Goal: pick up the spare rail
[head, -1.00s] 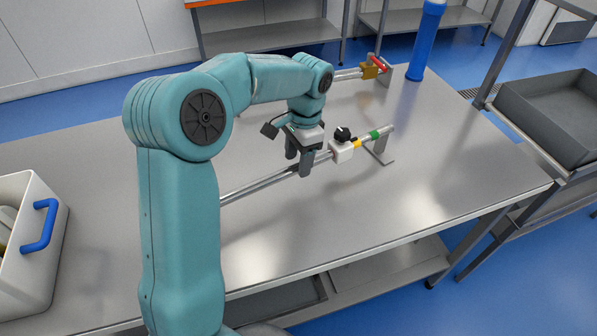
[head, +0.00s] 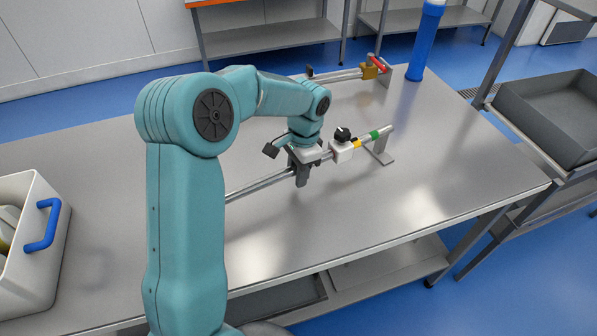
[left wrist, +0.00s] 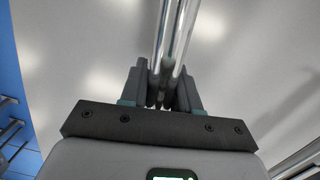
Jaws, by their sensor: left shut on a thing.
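The near rail (head: 255,186) is a pair of shiny metal rods running from lower left to upper right across the table. Near its right end it has a white block with a black knob (head: 342,151), then yellow and green bands. That end is at a small metal stand (head: 381,149). My left gripper (head: 302,176) is shut on this rail, left of the white block. In the left wrist view the rods (left wrist: 177,40) pass between the fingers (left wrist: 162,88). My arm hides the rail's left part. My right gripper is not in view.
A second rail (head: 340,76) with a brass block and red handle lies at the table's back. A blue cylinder (head: 428,45) stands beside it. A white tub (head: 32,250) with a blue handle is at left. The front right tabletop (head: 430,210) is clear.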

